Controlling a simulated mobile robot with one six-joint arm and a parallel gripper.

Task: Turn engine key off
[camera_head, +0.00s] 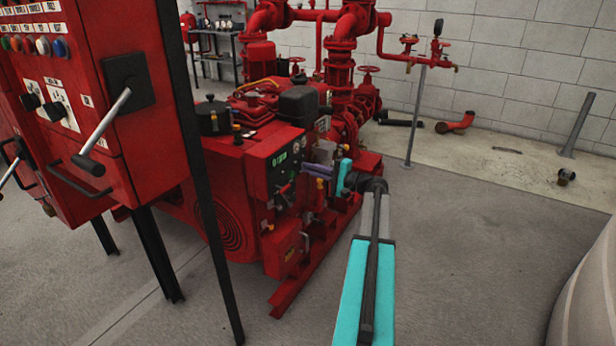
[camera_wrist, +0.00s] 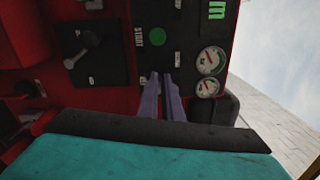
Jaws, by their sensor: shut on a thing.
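The engine control panel (camera_head: 277,158) is a black plate on the red engine set, in the middle of the head view. In the wrist view the panel (camera_wrist: 198,28) appears turned on its side, with a green button beside START lettering. My gripper (camera_head: 308,168) reaches the panel from the right, its purple fingers against the panel face. In the wrist view my gripper (camera_wrist: 161,77) has its two fingers close together on the panel, below the green button. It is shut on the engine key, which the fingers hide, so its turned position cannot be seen.
A red cabinet (camera_head: 125,120) with a lever handle stands at the left. Grey floor (camera_head: 450,260) is open to the right.

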